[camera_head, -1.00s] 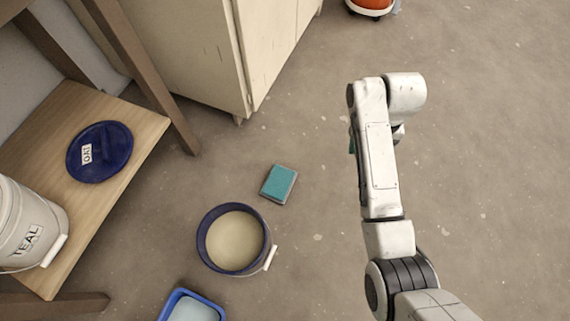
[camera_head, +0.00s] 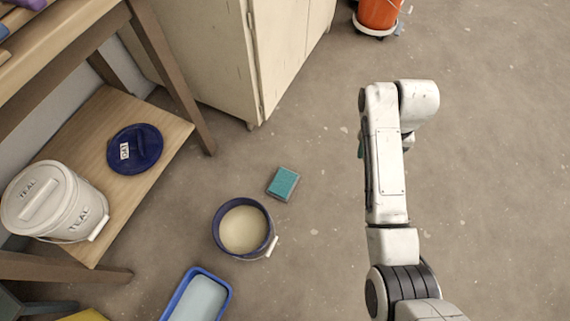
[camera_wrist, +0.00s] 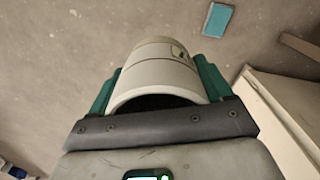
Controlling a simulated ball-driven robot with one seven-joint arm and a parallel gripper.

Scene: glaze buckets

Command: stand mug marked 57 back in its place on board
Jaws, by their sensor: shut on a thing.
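A pale grey mug (camera_wrist: 150,55) is between the green fingers of my gripper (camera_wrist: 158,80) in the wrist view, its rounded side toward the camera. A small dark mark shows near its right side, too partial to read, so I cannot tell the number. My gripper is shut on this mug, above the floor. In the head view only a sliver of green finger shows beside my arm, and the mug is hidden there. I cannot make out the board in either view.
A wooden bench (camera_head: 70,62) with a low shelf holds a white TEAL bucket (camera_head: 62,205) and a blue OAT lid (camera_head: 150,150). An open bucket (camera_head: 243,228), teal sponge (camera_head: 283,184) and blue tray (camera_head: 197,297) lie on the floor. A cabinet (camera_head: 235,60) and orange bucket (camera_head: 379,14) stand behind.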

